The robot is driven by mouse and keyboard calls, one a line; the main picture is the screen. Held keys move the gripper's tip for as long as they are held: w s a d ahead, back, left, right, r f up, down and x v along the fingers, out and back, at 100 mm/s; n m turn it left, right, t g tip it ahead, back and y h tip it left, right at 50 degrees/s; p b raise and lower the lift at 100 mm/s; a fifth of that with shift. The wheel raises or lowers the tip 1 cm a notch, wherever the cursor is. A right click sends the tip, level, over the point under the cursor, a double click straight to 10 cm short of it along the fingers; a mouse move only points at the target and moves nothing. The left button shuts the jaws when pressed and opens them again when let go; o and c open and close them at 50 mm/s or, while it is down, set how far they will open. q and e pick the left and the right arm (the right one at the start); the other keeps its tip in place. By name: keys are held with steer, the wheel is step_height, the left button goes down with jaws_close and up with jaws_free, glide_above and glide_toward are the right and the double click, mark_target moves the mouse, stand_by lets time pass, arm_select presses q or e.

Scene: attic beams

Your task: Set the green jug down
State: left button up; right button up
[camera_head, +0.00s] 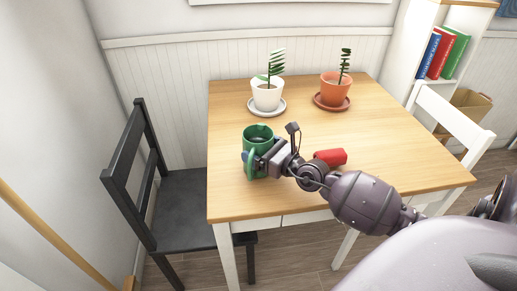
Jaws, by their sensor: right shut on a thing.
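The green jug (259,134) is upright at the left front part of the wooden table (394,138). My right gripper (257,158) is shut on the jug from its right front side. Its fingers hide part of the jug's body. I cannot tell whether the jug's base touches the table top or is slightly above it. My left gripper is not in view.
A red object (330,157) lies behind my right forearm. A white pot (267,95) and a terracotta pot (335,90), both with plants on saucers, stand at the back. A black chair (184,207) is left, a white chair (455,122) right. The table's right half is clear.

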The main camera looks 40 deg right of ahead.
steer(key=shift+r, duration=0.15)
steer(key=o, duration=1.1)
steer(key=shift+f, duration=0.25)
steer(key=shift+r, duration=0.15)
steer(key=shift+s, duration=0.15)
steer(key=v, duration=1)
steer(key=shift+b, duration=0.3)
steer(key=shift+s+d, duration=0.1)
steer(key=shift+s, duration=0.75)
